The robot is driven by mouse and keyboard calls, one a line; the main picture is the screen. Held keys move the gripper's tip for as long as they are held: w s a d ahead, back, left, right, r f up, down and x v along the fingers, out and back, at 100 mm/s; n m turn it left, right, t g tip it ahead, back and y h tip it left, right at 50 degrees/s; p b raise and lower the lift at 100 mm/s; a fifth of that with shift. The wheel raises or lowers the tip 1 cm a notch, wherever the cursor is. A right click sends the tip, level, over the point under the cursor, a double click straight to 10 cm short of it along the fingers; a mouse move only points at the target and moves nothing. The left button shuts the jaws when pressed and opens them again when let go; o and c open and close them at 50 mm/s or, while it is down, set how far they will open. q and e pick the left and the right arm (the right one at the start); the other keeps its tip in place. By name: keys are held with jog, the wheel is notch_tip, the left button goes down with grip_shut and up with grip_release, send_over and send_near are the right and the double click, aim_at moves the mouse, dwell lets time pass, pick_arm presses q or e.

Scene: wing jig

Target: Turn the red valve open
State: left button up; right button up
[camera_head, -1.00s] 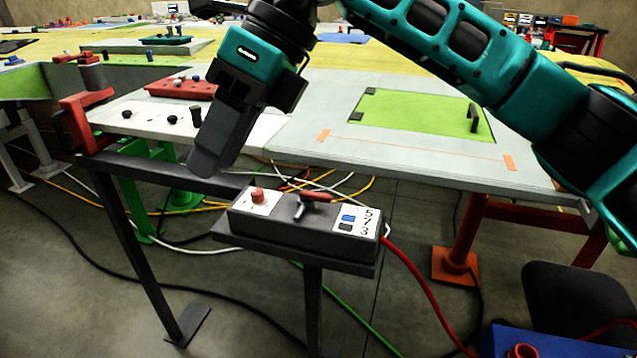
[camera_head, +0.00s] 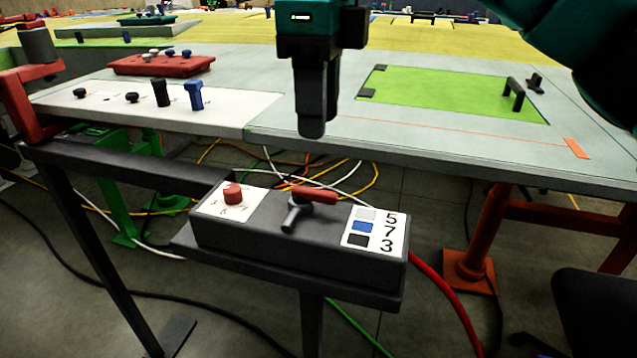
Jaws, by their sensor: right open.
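The red valve handle (camera_head: 315,194) sits on a grey pipe fitting on top of a dark grey box (camera_head: 285,246). The handle points to the right, roughly along the box. A red knob (camera_head: 233,193) on a white dial plate is to its left, and a panel with the digits 5, 7, 3 (camera_head: 376,231) is to its right. My right gripper (camera_head: 312,132) hangs pointing down above and behind the valve, apart from it, with nothing seen between its fingers. The fingers overlap in this view. My left gripper is out of view.
The box stands on a dark stand (camera_head: 310,322) in front of a grey table (camera_head: 440,150) with a green panel (camera_head: 440,95). A red clamp (camera_head: 22,100) is at the left. A red hose (camera_head: 445,290) leaves the box's right end. Cables lie on the floor.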

aim_at(318, 191)
notch_tip(318, 191, down, 10)
jog(key=shift+r+b, duration=0.1)
jog(key=shift+b, duration=0.5)
grip_shut()
